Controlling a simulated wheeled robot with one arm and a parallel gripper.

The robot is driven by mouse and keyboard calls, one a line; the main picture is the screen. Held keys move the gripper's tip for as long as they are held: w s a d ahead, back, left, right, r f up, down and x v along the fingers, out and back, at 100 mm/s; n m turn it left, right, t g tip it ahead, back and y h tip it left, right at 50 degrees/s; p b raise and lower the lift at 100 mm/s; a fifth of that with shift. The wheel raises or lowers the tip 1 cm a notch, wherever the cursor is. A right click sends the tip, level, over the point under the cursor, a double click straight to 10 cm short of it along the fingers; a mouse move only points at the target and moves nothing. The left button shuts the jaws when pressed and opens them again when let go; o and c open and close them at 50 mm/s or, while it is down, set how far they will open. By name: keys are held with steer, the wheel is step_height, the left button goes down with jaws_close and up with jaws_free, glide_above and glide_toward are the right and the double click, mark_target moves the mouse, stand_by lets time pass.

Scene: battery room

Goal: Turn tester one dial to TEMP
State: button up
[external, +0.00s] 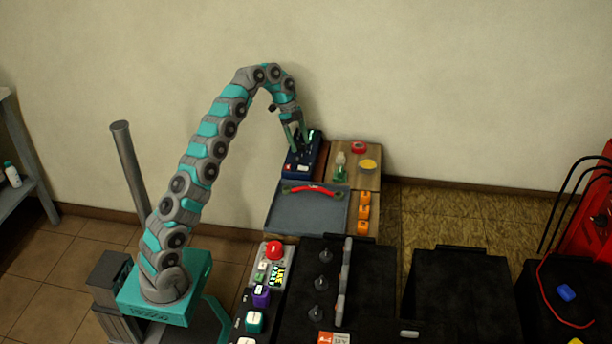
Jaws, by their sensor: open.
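A dark blue box-shaped device (301,168), which looks like a tester, stands at the back left of the wooden bench. A small red and white label shows on its front face. My gripper (298,141) points down over the device's upper part, with its fingers at or just in front of its face. My gripper is open. The dial and its markings are hidden or too small to make out, so I cannot tell the dial's setting or whether my fingers touch it.
A grey tray (330,213) with a red-handled tool (311,188) lies in front of the device. Several orange blocks (364,212), a green-based bottle (340,172) and a yellow disc (368,165) sit to the right. A black battery (375,285) with dark knobs stands nearer.

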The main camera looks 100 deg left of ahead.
steer(key=shift+d+f+n+b, duration=0.15)
steer(key=shift+n+b, duration=0.15)
steer(key=shift+b, duration=0.15)
